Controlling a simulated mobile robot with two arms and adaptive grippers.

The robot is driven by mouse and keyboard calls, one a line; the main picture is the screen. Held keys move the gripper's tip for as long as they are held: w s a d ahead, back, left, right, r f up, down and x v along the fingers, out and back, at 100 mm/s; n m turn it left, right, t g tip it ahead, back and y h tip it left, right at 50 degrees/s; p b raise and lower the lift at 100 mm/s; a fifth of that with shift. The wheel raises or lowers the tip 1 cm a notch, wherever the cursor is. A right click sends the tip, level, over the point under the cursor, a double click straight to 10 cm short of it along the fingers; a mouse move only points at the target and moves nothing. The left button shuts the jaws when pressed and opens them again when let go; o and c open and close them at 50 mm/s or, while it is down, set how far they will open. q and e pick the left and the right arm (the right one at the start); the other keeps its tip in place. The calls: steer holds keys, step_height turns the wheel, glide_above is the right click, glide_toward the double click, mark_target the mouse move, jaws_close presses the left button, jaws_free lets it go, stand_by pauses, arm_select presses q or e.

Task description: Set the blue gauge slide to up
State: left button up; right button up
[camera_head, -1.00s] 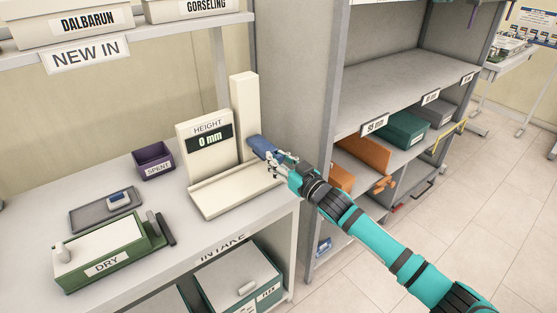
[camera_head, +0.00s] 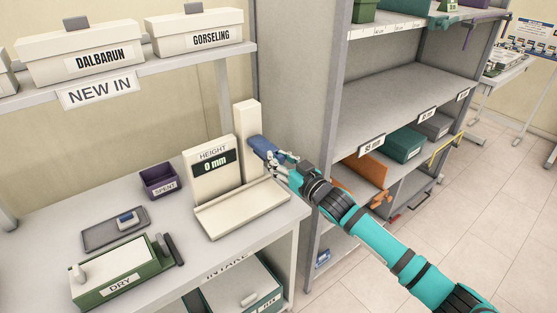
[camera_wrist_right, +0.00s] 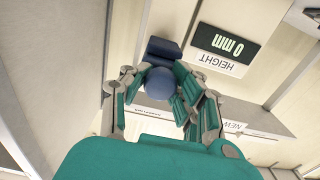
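The height gauge (camera_head: 214,172) stands on the table with a cream column (camera_head: 247,118) and a display reading 0 mm. The exact finger contact is partly hidden. My left gripper is not in view.
A purple SPENT bin (camera_head: 159,181), a grey tray (camera_head: 91,241) with a small blue-and-white item and a green DRY box (camera_head: 123,277) stand left of the gauge. A grey shelf unit (camera_head: 295,110) rises close behind and right of my right gripper.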

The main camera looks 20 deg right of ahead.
steer(key=o, duration=0.4)
steer(key=shift+s+d+r, duration=0.1)
steer(key=shift+s+r, duration=0.1)
steer(key=shift+r, duration=0.1)
steer(key=shift+o, duration=0.5)
steer(key=shift+f, duration=0.1)
steer(key=shift+f, duration=0.1)
steer(key=v, duration=1.2)
steer(key=shift+w, duration=0.1)
